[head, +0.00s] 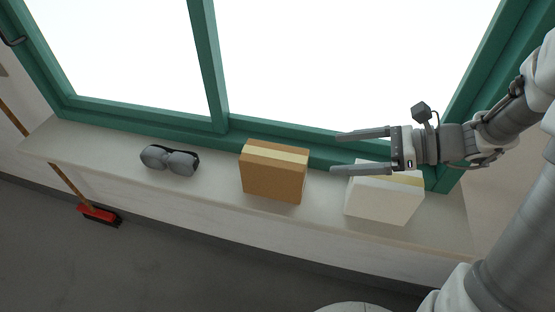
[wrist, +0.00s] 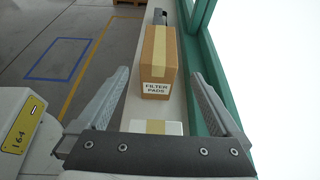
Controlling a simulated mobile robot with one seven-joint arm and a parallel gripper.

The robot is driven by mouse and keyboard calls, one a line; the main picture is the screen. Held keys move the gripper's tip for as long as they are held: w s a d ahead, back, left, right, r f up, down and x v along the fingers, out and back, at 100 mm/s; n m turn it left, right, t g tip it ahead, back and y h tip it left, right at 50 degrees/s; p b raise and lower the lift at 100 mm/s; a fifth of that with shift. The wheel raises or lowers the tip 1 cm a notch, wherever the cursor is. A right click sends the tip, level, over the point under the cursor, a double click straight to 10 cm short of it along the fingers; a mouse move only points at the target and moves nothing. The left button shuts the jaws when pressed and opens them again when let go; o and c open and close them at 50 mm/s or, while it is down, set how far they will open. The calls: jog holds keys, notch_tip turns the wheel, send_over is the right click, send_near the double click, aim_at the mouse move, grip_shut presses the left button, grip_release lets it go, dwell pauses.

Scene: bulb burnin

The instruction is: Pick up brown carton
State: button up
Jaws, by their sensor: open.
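The brown carton (head: 273,176) stands on the window sill near its middle, with pale tape along its top. In the wrist view the carton (wrist: 159,65) stands ahead of the fingers, and its near face bears a label reading "FILTER PADS". My gripper (head: 340,153) is open and empty, to the right of the carton and above a white carton. The fingers point left toward the brown carton and are apart from it. In the wrist view my gripper (wrist: 160,95) has its two fingers spread wide, with the brown carton between their lines.
The white carton (head: 383,202) stands on the sill (head: 222,195), right of the brown one and partly under my gripper. Dark goggles (head: 170,159) lie to the left. The green window frame (head: 150,116) runs close behind. A red-headed broom (head: 98,214) stands at the left.

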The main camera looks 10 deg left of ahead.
aim_at(273, 158)
jog(key=x, duration=1.6)
jog(key=shift+a, duration=0.2)
jog(key=shift+c, duration=0.2)
jog(key=c, duration=1.3)
